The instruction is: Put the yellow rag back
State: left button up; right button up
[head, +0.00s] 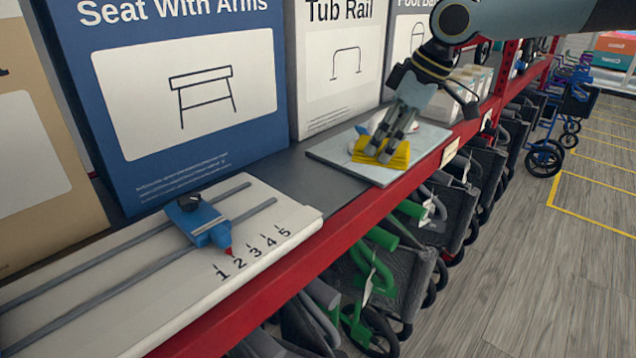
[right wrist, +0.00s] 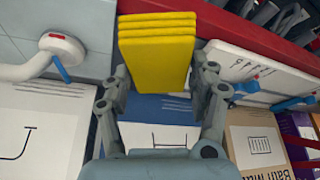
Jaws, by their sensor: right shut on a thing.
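The yellow rag (head: 401,155) is a folded, layered pad. In the head view it is over the light tiled panel (head: 345,165) on the shelf. My right gripper (head: 379,150) comes down from above and is shut on the rag. In the right wrist view the yellow rag (right wrist: 157,45) sticks out beyond the fingers of my right gripper (right wrist: 160,78). I cannot tell whether the rag touches the panel. My left gripper is not in view.
A white fixture (right wrist: 62,48) with a blue lever sits on the panel beside the rag. A white board with a blue slider (head: 200,220) and numbers lies to the left. Boxes line the back; a red shelf edge (head: 330,232) runs in front, with walkers below.

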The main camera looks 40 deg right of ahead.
jog(key=b, duration=0.1)
jog(key=f+b, duration=0.1)
jog(key=b, duration=0.1)
jog(key=shift+w+a+f, duration=0.25)
jog(key=shift+w+a, duration=0.25)
jog(key=shift+w, duration=0.35)
jog(key=w+a+f, duration=0.1)
jog(key=w, duration=0.1)
jog(key=w+a+f+p, duration=0.1)
jog(key=w+f, duration=0.1)
jog(key=w, duration=0.1)
jog(key=w+f, duration=0.1)
jog(key=w, duration=0.2)
jog(key=shift+w+a+f, duration=0.1)
jog(key=shift+a+f, duration=0.3)
jog(key=shift+w+f, duration=0.1)
jog(key=shift+f, duration=0.1)
notch_tip(320, 180, down, 3)
jog(key=shift+f+p, duration=0.1)
jog(key=shift+p, duration=0.55)
jog(key=shift+f, duration=0.35)
jog(key=o, duration=1)
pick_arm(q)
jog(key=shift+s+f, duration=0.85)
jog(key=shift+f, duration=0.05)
